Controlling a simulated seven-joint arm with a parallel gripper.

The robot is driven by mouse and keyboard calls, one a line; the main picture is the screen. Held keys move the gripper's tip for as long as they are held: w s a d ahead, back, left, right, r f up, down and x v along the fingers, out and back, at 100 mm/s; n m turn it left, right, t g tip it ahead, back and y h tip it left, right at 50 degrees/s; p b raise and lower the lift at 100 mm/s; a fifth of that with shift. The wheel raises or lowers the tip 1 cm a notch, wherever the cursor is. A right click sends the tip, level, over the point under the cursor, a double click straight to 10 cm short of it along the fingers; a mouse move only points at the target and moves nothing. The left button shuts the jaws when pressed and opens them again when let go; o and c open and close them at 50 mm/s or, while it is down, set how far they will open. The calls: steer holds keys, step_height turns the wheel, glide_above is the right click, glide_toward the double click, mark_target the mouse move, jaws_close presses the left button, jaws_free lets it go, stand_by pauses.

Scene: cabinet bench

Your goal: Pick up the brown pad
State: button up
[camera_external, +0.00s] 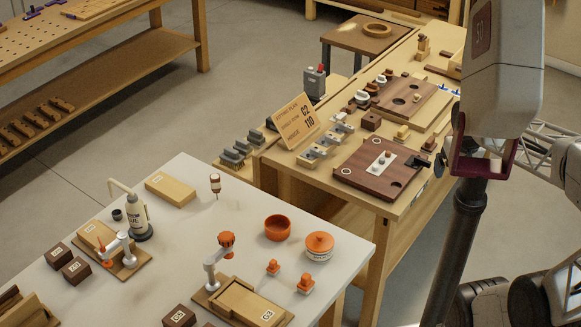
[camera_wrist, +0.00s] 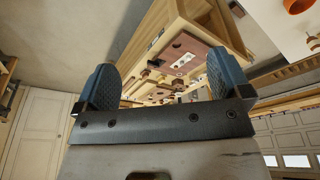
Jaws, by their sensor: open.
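No single thing is clearly marked as the brown pad. A dark brown board (camera_external: 352,181) with a white plate on it lies on the wooden bench in the external view. It also shows small between my fingers in the wrist view (camera_wrist: 196,45). A second brown board (camera_external: 428,103) with round holes lies farther back. Small dark brown blocks (camera_external: 77,269) stand on the white table at the left. My gripper (camera_wrist: 160,64) is open with two blue-grey fingers and nothing between them. It is high and well away from the bench. Its fingers are hard to make out in the external view.
A sign (camera_external: 297,121) stands at the bench's left edge, beside grey metal pieces (camera_external: 318,152). Floor shows between table and bench.

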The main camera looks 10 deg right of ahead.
steer(key=w+d+f+m+y, duration=0.1)
steer(key=w+f+m+y, duration=0.25)
steer(key=w, duration=0.65)
steer(key=w+d+f+m+y, duration=0.2)
steer(key=w+m, duration=0.3)
steer(key=w, duration=0.4)
steer(key=w+d+f+m+y, duration=0.1)
steer(key=w+f+m+y, duration=0.3)
steer(key=w, duration=0.6)
steer(key=m+t, duration=0.7)
steer(key=m, duration=0.7)
glide_toward(433, 141)
steer(key=x, duration=0.3)
steer(key=shift+w+f, duration=0.15)
steer(key=shift+w, duration=0.05)
steer(key=shift+a, duration=0.1)
steer(key=shift+x, duration=1.25)
steer(key=shift+w, duration=0.1)
